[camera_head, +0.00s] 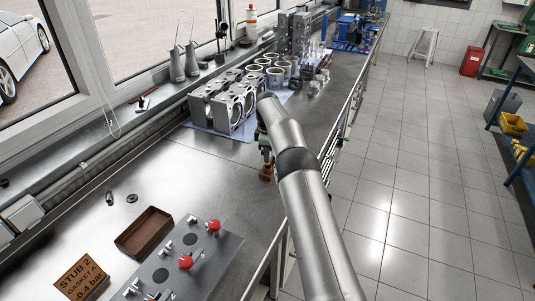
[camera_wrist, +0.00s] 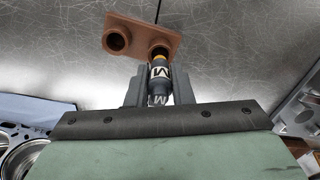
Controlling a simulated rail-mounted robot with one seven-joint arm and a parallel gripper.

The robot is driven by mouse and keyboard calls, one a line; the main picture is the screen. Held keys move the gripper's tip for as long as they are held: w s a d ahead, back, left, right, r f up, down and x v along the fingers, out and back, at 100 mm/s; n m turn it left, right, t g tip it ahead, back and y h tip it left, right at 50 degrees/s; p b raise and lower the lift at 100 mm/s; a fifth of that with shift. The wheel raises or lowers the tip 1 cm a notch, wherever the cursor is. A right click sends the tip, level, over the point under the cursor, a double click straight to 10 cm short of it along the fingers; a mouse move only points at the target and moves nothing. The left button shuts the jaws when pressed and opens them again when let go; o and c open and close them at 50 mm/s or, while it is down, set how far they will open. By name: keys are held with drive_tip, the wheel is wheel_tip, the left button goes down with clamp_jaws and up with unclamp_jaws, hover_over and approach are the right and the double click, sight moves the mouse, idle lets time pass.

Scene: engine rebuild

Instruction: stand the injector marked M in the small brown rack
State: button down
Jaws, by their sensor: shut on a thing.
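My gripper (camera_wrist: 159,88) is shut on the dark grey injector marked M (camera_wrist: 160,70), which shows white lettering and an orange band near its far end. In the wrist view the small brown rack (camera_wrist: 134,35) lies just beyond the fingertips. Its left hole is empty, and the injector's far end is at its right hole; I cannot tell how deep it sits. In the head view the rack (camera_head: 266,173) is on the bench near its front edge, below my gripper (camera_head: 266,155), and my arm hides part of this area.
A brown open tray (camera_head: 144,232) and a grey panel with red knobs (camera_head: 190,262) are on the near bench. Engine blocks (camera_head: 225,105) stand behind my gripper. Bench left of the rack is mostly clear.

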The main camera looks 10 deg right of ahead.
drive_tip(key=shift+f+b, duration=0.4)
drive_tip(key=shift+f, duration=1.2)
idle(1.0)
drive_tip(key=c, duration=1.2)
unclamp_jaws()
drive_tip(key=shift+r, duration=0.1)
drive_tip(key=shift+r+p, duration=0.45)
drive_tip(key=shift+r, duration=3.2)
